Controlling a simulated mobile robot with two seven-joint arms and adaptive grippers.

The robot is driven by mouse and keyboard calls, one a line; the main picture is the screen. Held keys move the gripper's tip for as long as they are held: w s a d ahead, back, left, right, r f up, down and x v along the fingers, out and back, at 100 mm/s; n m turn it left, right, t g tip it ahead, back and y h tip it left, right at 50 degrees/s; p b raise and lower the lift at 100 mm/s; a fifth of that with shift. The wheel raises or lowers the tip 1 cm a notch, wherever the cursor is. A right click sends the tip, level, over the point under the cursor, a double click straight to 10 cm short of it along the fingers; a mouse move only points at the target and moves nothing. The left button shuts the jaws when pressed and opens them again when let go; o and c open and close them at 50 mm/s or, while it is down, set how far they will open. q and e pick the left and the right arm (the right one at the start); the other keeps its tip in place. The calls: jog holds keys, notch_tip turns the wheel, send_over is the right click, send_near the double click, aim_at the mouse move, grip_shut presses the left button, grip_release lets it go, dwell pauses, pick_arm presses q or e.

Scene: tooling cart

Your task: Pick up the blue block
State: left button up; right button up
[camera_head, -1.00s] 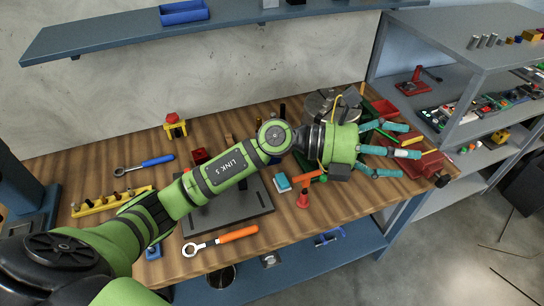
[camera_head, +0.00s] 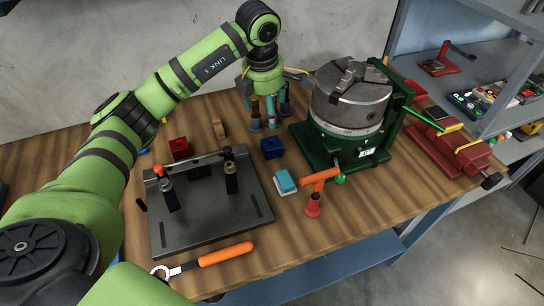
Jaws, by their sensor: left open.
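A small dark blue block (camera_head: 271,148) sits on the wooden workbench in the middle of the head view, with a dark recess on its top. My left gripper (camera_head: 269,120) hangs just behind the block, its several teal fingers spread and pointing down. It is open and holds nothing I can see. The block lies in front of the fingertips, not between them. I cannot tell how far above the bench the fingertips are. My right gripper is not in view.
A grey chuck (camera_head: 349,98) on a green base stands right of the gripper. A dark fixture plate (camera_head: 210,212), a red block (camera_head: 180,148), a light-blue brush-like item (camera_head: 285,182), a red-orange tool (camera_head: 315,190) and an orange-handled wrench (camera_head: 215,256) lie around. A red vise (camera_head: 450,150) is at right.

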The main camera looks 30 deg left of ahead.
pick_arm(q)
jog(key=b, duration=0.4)
send_over(272, 145)
jog(key=s, duration=0.1)
jog(key=f, duration=0.6)
jog(key=shift+s+a+f, duration=0.2)
jog(key=shift+a+f, duration=0.05)
jog(key=shift+f, duration=0.05)
jog(key=shift+w+f+b, duration=0.15)
jog(key=shift+f+b, duration=0.15)
jog(key=shift+d+f+p, duration=0.1)
jog(key=shift+f+p, duration=0.45)
jog(key=shift+f, duration=0.2)
jog(key=f, duration=0.1)
jog(key=f+p, duration=0.1)
jog(key=f, duration=0.2)
jog(key=shift+w+d+f+p, duration=0.2)
jog(key=shift+w+f+p, duration=0.1)
jog(key=shift+w+p, duration=0.1)
jog(key=shift+f, duration=0.25)
grip_shut()
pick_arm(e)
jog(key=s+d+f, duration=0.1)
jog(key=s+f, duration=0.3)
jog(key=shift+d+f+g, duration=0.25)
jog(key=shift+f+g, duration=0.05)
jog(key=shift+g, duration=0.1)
